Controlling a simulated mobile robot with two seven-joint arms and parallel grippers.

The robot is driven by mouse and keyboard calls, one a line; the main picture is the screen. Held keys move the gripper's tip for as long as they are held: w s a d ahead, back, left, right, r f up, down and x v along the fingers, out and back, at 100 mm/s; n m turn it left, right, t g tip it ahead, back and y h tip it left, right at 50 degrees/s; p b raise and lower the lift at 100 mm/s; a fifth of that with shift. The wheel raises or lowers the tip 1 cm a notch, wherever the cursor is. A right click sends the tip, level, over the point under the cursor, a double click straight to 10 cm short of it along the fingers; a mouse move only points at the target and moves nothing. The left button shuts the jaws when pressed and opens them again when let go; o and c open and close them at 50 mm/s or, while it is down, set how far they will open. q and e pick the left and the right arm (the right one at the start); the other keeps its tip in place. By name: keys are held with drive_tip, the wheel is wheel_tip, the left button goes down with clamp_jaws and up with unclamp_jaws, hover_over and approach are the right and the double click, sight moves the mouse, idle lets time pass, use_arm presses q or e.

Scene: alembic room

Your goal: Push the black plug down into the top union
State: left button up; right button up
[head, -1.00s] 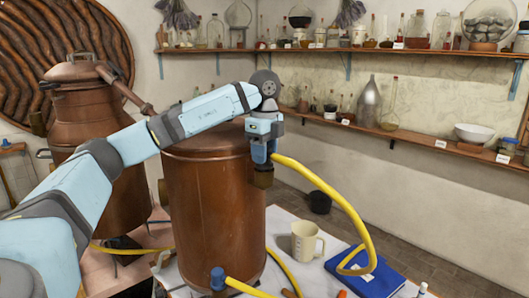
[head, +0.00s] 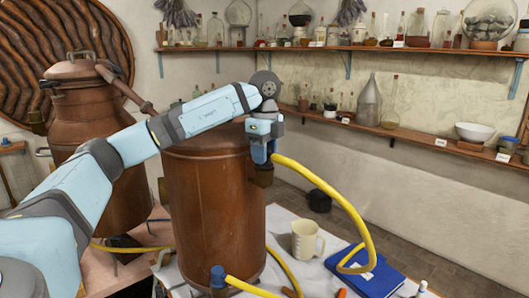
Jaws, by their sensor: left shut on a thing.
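My left gripper (head: 262,140) points down at the upper right side of the copper vessel (head: 205,210). It is shut on the blue plug (head: 259,154) at the end of a yellow hose (head: 325,190). I see no clearly black plug. The brass top union (head: 264,176) sticks out of the vessel's side right under the blue plug. The plug looks upright and in line with the union, but I cannot tell how deep it sits. The fingertips are hard to make out. My right gripper is not in view.
A lower blue fitting (head: 218,277) with a yellow hose sits at the vessel's foot. A cream mug (head: 305,241) and a blue book (head: 375,275) are on the table to the right. A copper still (head: 95,150) stands behind my left arm. Wall shelves are farther back.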

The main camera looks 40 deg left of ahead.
use_arm(q)
drive_tip(key=shift+f, duration=0.1)
drive_tip(key=o, duration=1)
drive_tip(key=shift+r+p, duration=2.75)
drive_tip(key=shift+r, duration=0.75)
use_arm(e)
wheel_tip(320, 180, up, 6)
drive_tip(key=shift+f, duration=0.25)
